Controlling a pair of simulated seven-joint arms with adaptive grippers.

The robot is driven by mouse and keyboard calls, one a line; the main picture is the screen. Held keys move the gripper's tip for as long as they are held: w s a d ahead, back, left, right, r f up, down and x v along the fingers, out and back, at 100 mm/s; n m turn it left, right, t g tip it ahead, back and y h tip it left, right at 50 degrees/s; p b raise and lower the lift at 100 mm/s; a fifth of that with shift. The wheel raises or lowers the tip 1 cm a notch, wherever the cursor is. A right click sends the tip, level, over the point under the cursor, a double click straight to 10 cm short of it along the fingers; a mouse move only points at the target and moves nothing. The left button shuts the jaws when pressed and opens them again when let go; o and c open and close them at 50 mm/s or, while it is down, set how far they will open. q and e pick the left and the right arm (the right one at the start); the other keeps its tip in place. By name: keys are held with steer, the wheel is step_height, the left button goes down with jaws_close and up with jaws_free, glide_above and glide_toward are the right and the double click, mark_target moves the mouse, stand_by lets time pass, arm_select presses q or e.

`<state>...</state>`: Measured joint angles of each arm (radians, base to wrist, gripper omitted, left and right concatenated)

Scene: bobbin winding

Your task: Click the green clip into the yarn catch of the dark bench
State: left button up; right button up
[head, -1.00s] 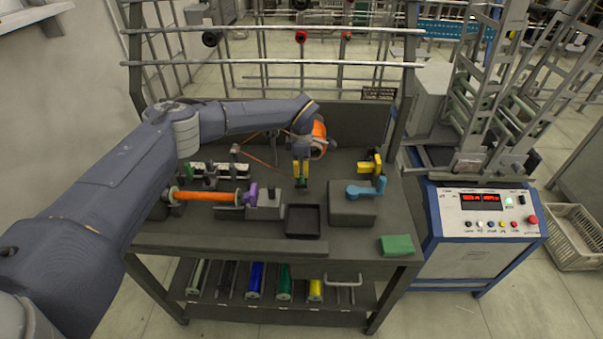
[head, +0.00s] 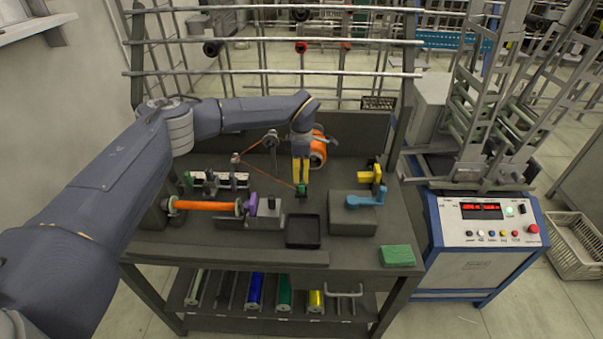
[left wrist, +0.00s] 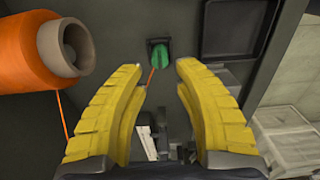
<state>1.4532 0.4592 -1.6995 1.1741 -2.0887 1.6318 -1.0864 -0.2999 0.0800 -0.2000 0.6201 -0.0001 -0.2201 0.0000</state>
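The green clip (head: 301,188) sits at the small dark yarn catch on the bench (head: 265,240). In the left wrist view the clip (left wrist: 160,57) lies within the catch's dark square frame (left wrist: 149,43), with orange yarn running to it. How firmly it is seated I cannot tell. My left gripper (head: 301,181) points down just above the clip. In the left wrist view its yellow fingers (left wrist: 164,72) are apart, with nothing between them, and the clip shows beyond their tips. My right gripper is not in view.
The orange yarn cone (head: 318,150) stands close behind my left gripper. A dark tray (head: 303,231) lies in front of the catch. A block with a blue lever (head: 366,196) is to the right, an orange bobbin (head: 205,205) to the left. A green pad (head: 397,255) lies at the front right.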

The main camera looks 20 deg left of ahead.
mark_target(302, 185)
arm_select(q)
steer(key=shift+o, duration=0.5)
steer(key=shift+r, duration=0.1)
step_height(302, 185, up, 12)
